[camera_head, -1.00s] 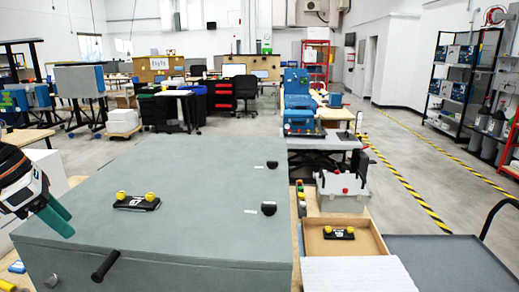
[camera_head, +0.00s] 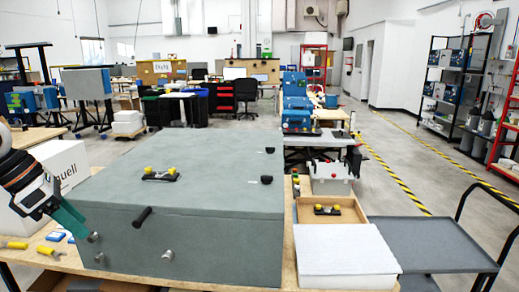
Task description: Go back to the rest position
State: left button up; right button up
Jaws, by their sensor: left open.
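My left gripper (camera_head: 76,222) comes in from the left edge, with teal fingers pointing down and right. It is open, and I see nothing between its fingers. It is beside the front left corner of the large grey-green box (camera_head: 200,240); I cannot tell whether it touches the box. A black part with yellow knobs (camera_head: 160,174) lies on top of the box. My right gripper is not in view.
A similar part (camera_head: 327,210) lies in the wooden tray (camera_head: 352,211), behind a white slab (camera_head: 345,250). A grey cart (camera_head: 430,245) stands at right. A white carton (camera_head: 62,168) and yellow-handled tools (camera_head: 48,250) are at left.

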pick_arm(q)
jog(key=w+d+f+n+t+h, duration=0.2)
jog(key=w+d+f+n+h, duration=0.35)
jog(key=f, duration=0.25)
jog(key=w+d+f+n+t+h, duration=0.1)
jog(key=w+d+f+n+h, duration=0.4)
jog(key=f, duration=0.4)
jog(key=s+a+f+n+t+y, duration=0.15)
jog(key=f+n+t+y, duration=0.25)
jog(key=f+n, duration=0.85)
jog(key=a+f+n+t+y, duration=0.2)
jog(key=f+n+t+y, duration=0.4)
jog(key=f, duration=1.1)
jog(key=s+f+n+g+y, duration=0.4)
jog(key=s+f+n+g, duration=0.45)
jog(key=s+f, duration=1.4)
jog(key=s+d+f+n+g, duration=0.1)
jog(key=s+f+n+g, duration=0.1)
jog(key=s, duration=0.7)
jog(key=s+d+f+n+g, duration=0.1)
jog(key=s+f, duration=0.3)
jog(key=s, duration=0.5)
jog(key=s+d+f+n+g+y, duration=0.1)
jog(key=s+d+f+n+g, duration=0.1)
jog(key=s, duration=0.8)
jog(key=shift+f+n+g, duration=0.45)
jog(key=shift+f+g, duration=0.2)
jog(key=shift+f, duration=0.3)
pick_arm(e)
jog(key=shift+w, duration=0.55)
